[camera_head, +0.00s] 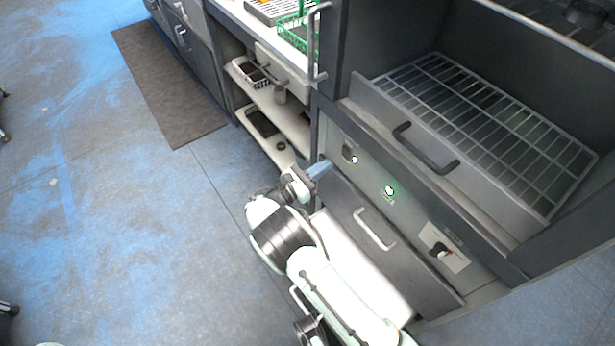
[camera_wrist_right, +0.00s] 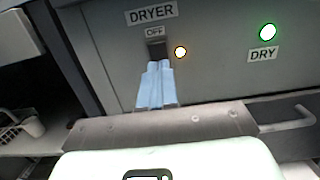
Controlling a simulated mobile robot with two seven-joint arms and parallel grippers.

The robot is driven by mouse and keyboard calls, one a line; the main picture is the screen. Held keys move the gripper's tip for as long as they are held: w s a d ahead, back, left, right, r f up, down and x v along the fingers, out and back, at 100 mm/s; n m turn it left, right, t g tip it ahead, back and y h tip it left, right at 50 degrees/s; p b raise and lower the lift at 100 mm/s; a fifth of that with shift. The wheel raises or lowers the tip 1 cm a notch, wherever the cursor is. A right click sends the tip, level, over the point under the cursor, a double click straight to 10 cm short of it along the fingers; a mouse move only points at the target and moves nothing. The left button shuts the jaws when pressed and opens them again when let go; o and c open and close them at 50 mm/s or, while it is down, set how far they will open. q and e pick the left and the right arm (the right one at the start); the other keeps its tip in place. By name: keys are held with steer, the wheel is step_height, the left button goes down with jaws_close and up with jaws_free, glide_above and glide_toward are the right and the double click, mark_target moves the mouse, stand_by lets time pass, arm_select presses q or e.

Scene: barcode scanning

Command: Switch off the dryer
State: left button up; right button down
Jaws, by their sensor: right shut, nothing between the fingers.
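The dryer panel (camera_wrist_right: 215,75) carries a DRYER label (camera_wrist_right: 151,13) above a small OFF label (camera_wrist_right: 155,32). Under OFF is a dark switch (camera_wrist_right: 157,48), with a lit amber lamp (camera_wrist_right: 180,52) beside it. A green lamp (camera_wrist_right: 268,33) above the word DRY is lit. In the head view the switch (camera_head: 348,149) is at the panel's left end and the green lamp (camera_head: 389,189) in its middle. My right gripper (camera_head: 325,166) is shut and empty; its blue fingers (camera_wrist_right: 157,86) point at the switch from just below. I cannot tell whether they touch it. My left gripper is not in view.
Above the panel is an open wire-rack drawer (camera_head: 480,110) with a dark handle (camera_head: 425,150). A drawer with a light handle (camera_head: 374,230) lies below.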

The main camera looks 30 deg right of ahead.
mark_target(346, 152)
steer(key=d, duration=0.5)
steer(key=shift+w+d+r, duration=0.1)
steer(key=shift+w+r, duration=0.1)
steer(key=shift+r, duration=0.15)
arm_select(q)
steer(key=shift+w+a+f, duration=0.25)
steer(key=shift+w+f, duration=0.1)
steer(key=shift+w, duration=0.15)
